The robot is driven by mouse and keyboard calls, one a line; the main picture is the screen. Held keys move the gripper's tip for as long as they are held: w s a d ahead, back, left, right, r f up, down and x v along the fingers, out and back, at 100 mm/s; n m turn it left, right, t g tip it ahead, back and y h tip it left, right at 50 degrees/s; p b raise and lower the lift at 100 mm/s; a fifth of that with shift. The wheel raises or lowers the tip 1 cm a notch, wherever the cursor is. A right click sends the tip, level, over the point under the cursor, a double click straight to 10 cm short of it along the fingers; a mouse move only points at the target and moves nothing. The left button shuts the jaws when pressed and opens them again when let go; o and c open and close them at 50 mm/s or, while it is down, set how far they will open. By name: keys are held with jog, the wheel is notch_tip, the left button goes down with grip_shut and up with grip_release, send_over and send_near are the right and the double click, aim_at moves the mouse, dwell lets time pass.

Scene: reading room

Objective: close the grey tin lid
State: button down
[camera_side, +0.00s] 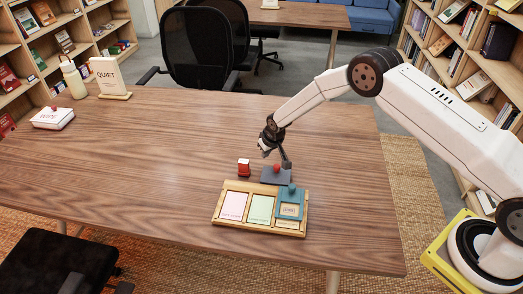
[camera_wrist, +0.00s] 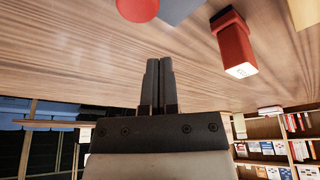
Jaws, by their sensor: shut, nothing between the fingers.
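A small dark grey tin (camera_side: 268,177) stands on the wooden table behind the card tray, with a red round knob (camera_side: 277,167) at it. I cannot tell how far its lid stands open. My gripper (camera_side: 287,165) is shut and empty, with its fingers pointing down just beside the red knob; I cannot tell if they touch the tin. In the wrist view my shut fingers (camera_wrist: 158,64) show in the middle. The red knob (camera_wrist: 138,7) and a grey surface (camera_wrist: 176,9) are cut off at the top edge, apart from the fingertips in the picture.
A red stamp-like block (camera_side: 244,167) stands left of the tin. A wooden tray (camera_side: 221,216) with cards and a teal knobbed frame (camera_side: 282,212) lies in front. A QUIET sign (camera_side: 109,77), bottle (camera_side: 73,79) and white box (camera_side: 53,117) stand far left. The table's middle is clear.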

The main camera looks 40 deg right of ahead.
aim_at(273, 169)
jog(key=v, duration=0.9)
jog(key=shift+r, duration=0.2)
jog(key=s+d+r, duration=0.1)
jog(key=s+r, duration=0.3)
jog(key=s, duration=0.5)
jog(key=s+d+r+g, duration=0.1)
jog(key=s+r, duration=0.3)
jog(key=s, duration=0.6)
jog(key=s+d+r, duration=0.1)
jog(key=s+r, duration=0.3)
jog(key=s, duration=0.6)
jog(key=shift+s, duration=0.2)
